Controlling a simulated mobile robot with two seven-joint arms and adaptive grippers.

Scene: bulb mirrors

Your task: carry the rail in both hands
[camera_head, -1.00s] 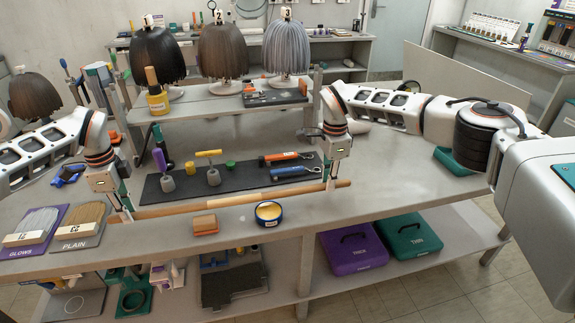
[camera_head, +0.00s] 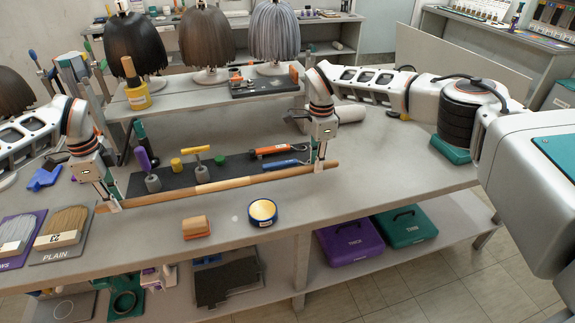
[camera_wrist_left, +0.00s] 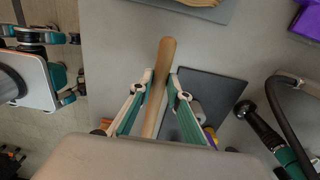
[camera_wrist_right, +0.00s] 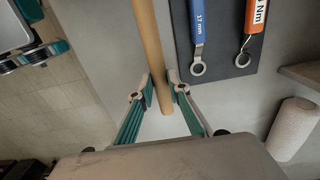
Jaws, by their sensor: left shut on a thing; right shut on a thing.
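The rail (camera_head: 219,184) is a long tan wooden rod, darker at both ends, lying roughly level across the front of the bench in the head view. My left gripper (camera_head: 112,203) is shut on it near its left end. The left wrist view shows the rail (camera_wrist_left: 161,75) between the fingers of my left gripper (camera_wrist_left: 157,84), its rounded end sticking out past them. My right gripper (camera_head: 320,166) is shut on it near its right end. The right wrist view shows the rail (camera_wrist_right: 149,40) between the fingers of my right gripper (camera_wrist_right: 162,82). Its exact height above the bench is unclear.
Behind the rail lies a dark mat (camera_head: 185,178) with an orange-handled tool (camera_head: 270,151), a blue wrench (camera_head: 284,164) and small weights. In front are a wooden block (camera_head: 196,227) and a blue round tin (camera_head: 262,212). Brush boards (camera_head: 62,234) lie at left.

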